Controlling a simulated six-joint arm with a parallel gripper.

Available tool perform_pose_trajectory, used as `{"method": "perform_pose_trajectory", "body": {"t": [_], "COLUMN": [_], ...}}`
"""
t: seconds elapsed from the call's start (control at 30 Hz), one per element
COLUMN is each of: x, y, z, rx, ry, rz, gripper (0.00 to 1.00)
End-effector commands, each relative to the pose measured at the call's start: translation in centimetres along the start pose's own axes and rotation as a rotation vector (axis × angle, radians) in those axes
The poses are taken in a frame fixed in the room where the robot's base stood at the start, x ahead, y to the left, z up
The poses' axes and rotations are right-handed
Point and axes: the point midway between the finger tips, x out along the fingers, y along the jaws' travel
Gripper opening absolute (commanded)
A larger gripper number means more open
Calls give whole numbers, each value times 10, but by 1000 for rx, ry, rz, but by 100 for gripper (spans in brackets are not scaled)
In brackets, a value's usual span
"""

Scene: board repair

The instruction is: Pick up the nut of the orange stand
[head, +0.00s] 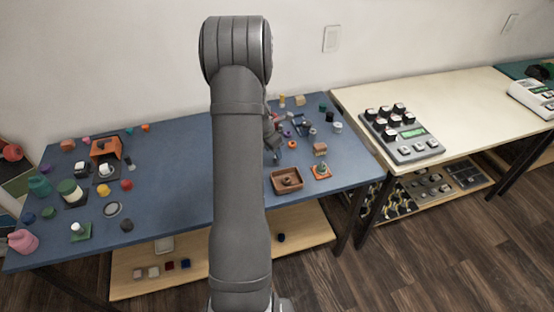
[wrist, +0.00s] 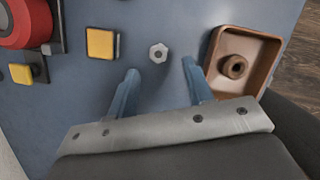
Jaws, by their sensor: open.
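A silver hex nut (wrist: 158,53) lies flat on the blue table in the wrist view. My gripper (wrist: 160,68) is open and empty, its two blue fingers apart. The nut shows just beyond the fingertips, roughly centred between them; I cannot tell the height gap. In the head view, a small orange stand (head: 321,172) with a grey post is on the right part of the blue table. The wrist view does not show that stand. My arm hides the nut and most of my gripper in the head view.
A brown tray (wrist: 212,62) holding a brown round part (wrist: 233,66) is right of the nut, close to the right finger. A yellow square block (wrist: 101,43) and a red cylinder (wrist: 25,22) are to the left. The blue table (head: 185,160) carries many small objects.

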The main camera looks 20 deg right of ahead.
Motion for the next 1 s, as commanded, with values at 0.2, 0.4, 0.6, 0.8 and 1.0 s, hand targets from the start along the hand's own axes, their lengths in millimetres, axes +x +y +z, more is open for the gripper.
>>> {"method": "perform_pose_trajectory", "body": {"t": [0.2, 0.4, 0.6, 0.8, 1.0], "x": [32, 46, 47, 46, 46], "y": [1, 2, 2, 2, 2], "z": [2, 2, 2, 2, 2], "rx": [-1, 0, 0, 0, 0], "ry": [2, 0, 0, 0, 0], "rz": [-2, 0, 1, 1, 1], "gripper": [47, 47, 47, 12, 0]}}
